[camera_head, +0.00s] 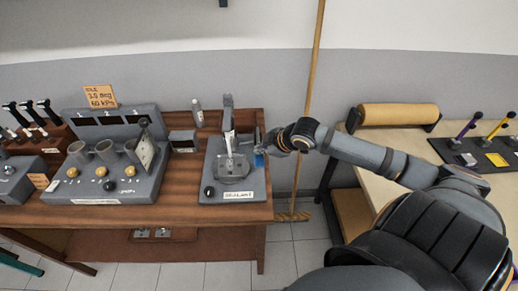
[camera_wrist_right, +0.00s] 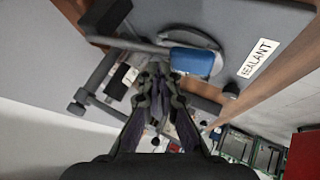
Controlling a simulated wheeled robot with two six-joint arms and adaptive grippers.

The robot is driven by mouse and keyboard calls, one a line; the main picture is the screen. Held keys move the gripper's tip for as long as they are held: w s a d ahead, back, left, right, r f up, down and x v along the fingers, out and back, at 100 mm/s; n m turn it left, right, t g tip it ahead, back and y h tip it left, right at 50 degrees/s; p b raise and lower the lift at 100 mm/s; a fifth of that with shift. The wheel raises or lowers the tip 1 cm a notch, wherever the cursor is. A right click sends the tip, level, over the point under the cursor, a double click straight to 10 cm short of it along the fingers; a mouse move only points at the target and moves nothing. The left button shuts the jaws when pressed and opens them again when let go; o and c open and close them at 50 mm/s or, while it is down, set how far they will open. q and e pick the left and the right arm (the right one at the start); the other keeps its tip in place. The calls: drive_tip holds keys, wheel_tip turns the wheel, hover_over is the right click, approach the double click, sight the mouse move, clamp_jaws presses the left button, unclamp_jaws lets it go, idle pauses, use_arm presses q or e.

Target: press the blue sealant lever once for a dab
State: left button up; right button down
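The grey sealant station (camera_head: 223,185) stands at the right end of the wooden bench, with a flat plate and an upright post. Its blue lever (camera_head: 260,160) sticks out at the right side, and in the right wrist view the blue lever pad (camera_wrist_right: 194,62) sits on a grey bar beside the SEALANT label (camera_wrist_right: 258,58). My right gripper (camera_head: 269,143) is close to the lever, from the right. In the wrist view its fingers (camera_wrist_right: 158,72) converge with tips together, holding nothing I can make out. The tips are just left of the pad; contact cannot be told. My left gripper is out of view.
A grey machine with cups and brass knobs (camera_head: 112,165) stands left on the bench. A small bottle (camera_head: 198,113) is behind. A wooden pole (camera_head: 314,60) stands between the benches. The pale right bench (camera_head: 385,200) carries a yellow roll (camera_head: 400,114) and a tool rack.

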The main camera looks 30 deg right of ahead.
drive_tip(key=shift+r, duration=0.1)
drive_tip(key=shift+r+p, duration=1.8)
drive_tip(key=r+p, duration=0.4)
drive_tip(key=r, duration=0.1)
drive_tip(key=shift+w+d, duration=0.15)
drive_tip(key=shift+w, duration=0.1)
